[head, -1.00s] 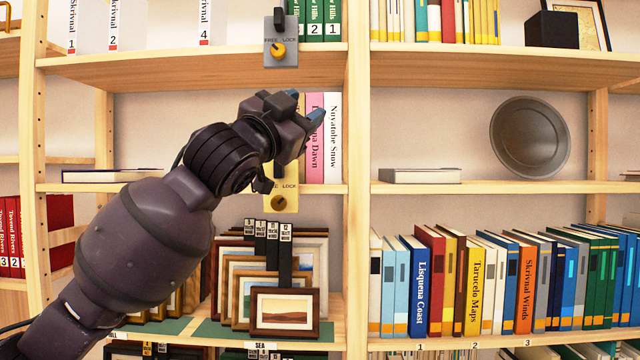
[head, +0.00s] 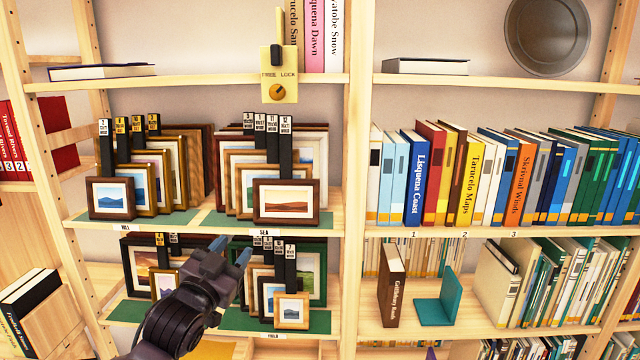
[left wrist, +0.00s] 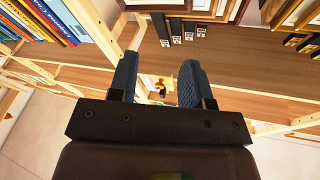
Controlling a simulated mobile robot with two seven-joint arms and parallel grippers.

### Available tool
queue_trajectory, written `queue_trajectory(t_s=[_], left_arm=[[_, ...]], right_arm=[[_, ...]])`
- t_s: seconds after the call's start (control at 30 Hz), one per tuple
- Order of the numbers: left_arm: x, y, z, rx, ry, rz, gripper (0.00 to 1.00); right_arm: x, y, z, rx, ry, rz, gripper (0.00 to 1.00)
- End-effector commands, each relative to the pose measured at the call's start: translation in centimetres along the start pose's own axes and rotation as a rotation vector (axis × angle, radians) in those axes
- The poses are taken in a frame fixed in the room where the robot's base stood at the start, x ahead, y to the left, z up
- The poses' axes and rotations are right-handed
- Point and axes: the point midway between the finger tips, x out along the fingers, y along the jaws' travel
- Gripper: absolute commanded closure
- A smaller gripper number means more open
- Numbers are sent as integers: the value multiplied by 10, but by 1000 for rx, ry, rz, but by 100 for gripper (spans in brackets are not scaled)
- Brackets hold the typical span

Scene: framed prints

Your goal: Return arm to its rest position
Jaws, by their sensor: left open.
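My left gripper (head: 232,252) is in front of the lower shelf of framed prints, its arm coming up from the bottom edge. Its two blue-tipped fingers are apart and nothing shows between them. In the left wrist view the open fingers (left wrist: 160,82) point toward the wooden shelves, with an empty gap between them. My gripper and arm hide part of the lower prints. My right gripper is in neither view.
Framed prints with black tabs stand on green mats, such as the small brown-framed print (head: 286,201) on the upper shelf. Books (head: 470,180) fill the shelf to the right. A yellow FREE/LOCK plate (head: 279,75) hangs at the shelf above.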

Motion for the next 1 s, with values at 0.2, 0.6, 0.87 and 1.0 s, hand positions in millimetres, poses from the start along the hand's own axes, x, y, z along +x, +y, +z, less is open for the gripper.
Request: queue_trajectory(t_s=[0.2, 0.6, 0.87, 1.0], left_arm=[[-71, 12, 88, -77, -171, -45, 55], [-234, 46, 214, -212, -517, -125, 55], [-343, 76, 260, -280, -725, -160, 55], [-377, 85, 268, -293, -787, -167, 55]], right_arm=[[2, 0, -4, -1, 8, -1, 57], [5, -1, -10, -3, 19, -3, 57], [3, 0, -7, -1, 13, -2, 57], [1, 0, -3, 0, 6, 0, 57]])
